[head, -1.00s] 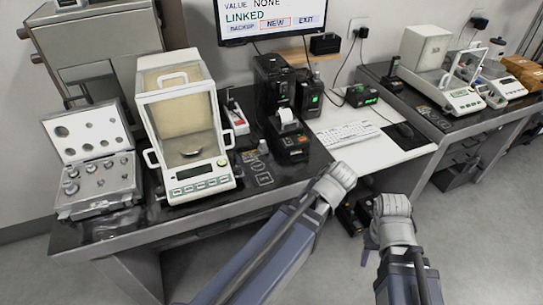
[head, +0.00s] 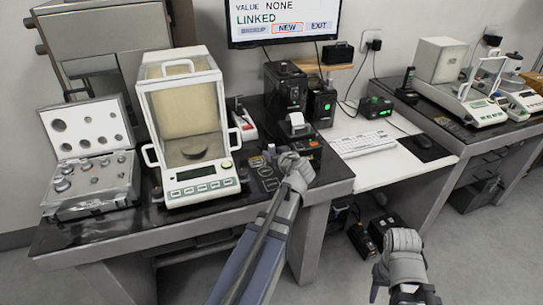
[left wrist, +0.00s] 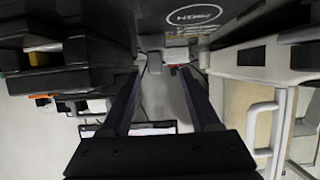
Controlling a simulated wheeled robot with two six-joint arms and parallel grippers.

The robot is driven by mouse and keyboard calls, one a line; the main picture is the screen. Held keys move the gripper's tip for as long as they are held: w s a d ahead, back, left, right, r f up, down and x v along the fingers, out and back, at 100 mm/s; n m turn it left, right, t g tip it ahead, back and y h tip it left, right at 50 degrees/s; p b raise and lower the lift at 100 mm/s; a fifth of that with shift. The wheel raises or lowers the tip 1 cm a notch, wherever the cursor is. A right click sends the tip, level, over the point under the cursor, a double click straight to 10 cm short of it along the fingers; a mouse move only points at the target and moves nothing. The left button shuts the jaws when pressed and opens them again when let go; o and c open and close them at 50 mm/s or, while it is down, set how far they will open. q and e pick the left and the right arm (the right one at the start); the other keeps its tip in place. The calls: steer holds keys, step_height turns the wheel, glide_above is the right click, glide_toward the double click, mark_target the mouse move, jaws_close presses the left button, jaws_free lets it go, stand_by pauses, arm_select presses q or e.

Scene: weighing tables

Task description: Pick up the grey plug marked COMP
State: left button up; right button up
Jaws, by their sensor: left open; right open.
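A small light-grey piece (head: 271,149), likely the plug, stands on the dark table right of the glass-cased balance. I cannot read COMP on it. My left gripper (head: 294,163) is over the table's front part, just right of this piece. In the left wrist view, the open fingers (left wrist: 161,75) have nothing between them. A small grey block (left wrist: 151,42) shows beyond them, near the left finger's tip; it may be the same piece. My right gripper (head: 400,243) is low at the right, away from the table, and open; its fingertips are not clear.
The balance (head: 190,183) stands left of my left gripper, with an open weight case (head: 90,208) further left. A small printer (head: 297,127) stands close behind the gripper. Outlined labels (head: 268,185) mark the dark tabletop. A white desk with a keyboard (head: 362,144) is to the right.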

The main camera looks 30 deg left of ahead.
mark_target(273, 149)
arm_select(q)
steer(key=shift+w+d+b+x, duration=0.15)
steer(key=shift+b+x, duration=0.35)
steer(key=shift+x, duration=0.85)
steer(key=shift+w+d+b+x, duration=0.1)
steer(key=shift+b+x, duration=0.4)
steer(key=shift+x, duration=0.85)
steer(key=shift+c, duration=0.4)
jaws_close()
